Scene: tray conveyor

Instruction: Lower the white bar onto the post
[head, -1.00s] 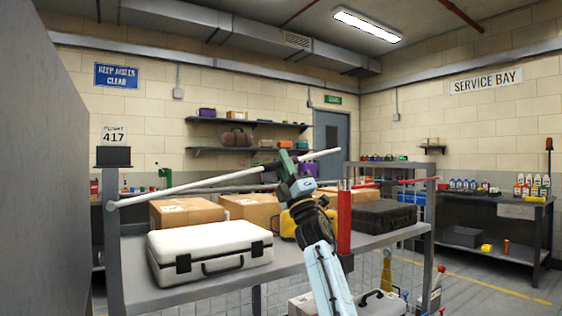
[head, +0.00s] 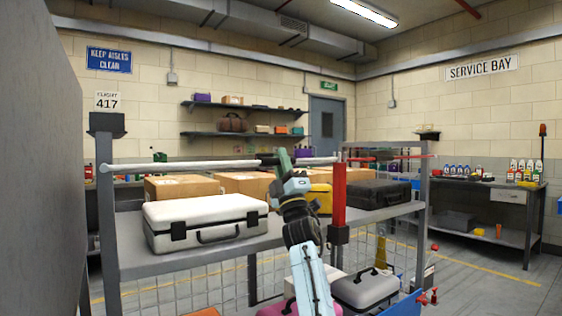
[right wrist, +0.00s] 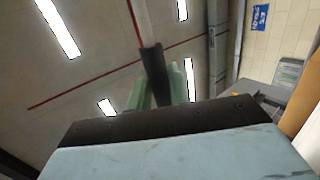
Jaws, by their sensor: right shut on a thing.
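The white bar (head: 190,165) runs nearly level across the front of the shelf rack, from a grey upright (head: 106,200) at the left to the red post (head: 339,195). Its right end is at the top part of the red post; I cannot tell if it rests there. My right gripper (head: 281,160), with green fingers, is shut on the bar's dark sleeve (head: 268,159), left of the post. The right wrist view shows the sleeve (right wrist: 154,72) between the green fingers (right wrist: 158,92), with the white bar (right wrist: 139,22) beyond. My left gripper is not in view.
Behind the bar, a white case (head: 205,222), cardboard boxes (head: 183,187), a yellow case (head: 320,198) and a black case (head: 378,194) stand on the shelf. More cases (head: 366,289) lie below. A red bar (head: 395,157) extends right of the post.

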